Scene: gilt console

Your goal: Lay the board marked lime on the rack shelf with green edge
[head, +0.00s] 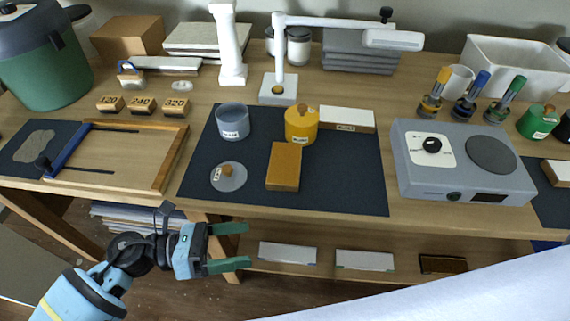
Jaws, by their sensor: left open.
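On the dark mat (340,175) lie a brown board (284,168) and, behind it, a white-topped board (346,115) with a label on its wooden front edge. The label is too small to read, so I cannot tell which board is marked lime. Below the tabletop, two pale panels (288,253) (365,261) and a dark brown one (443,264) show on a lower level. My left gripper (243,247) is open and empty in front of the table edge, below the brown board. My right gripper is not in view.
A wooden frame (115,160) lies left, a grey hotplate device (460,165) right. A white lamp (281,60) stands behind. The mat's front right is bare.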

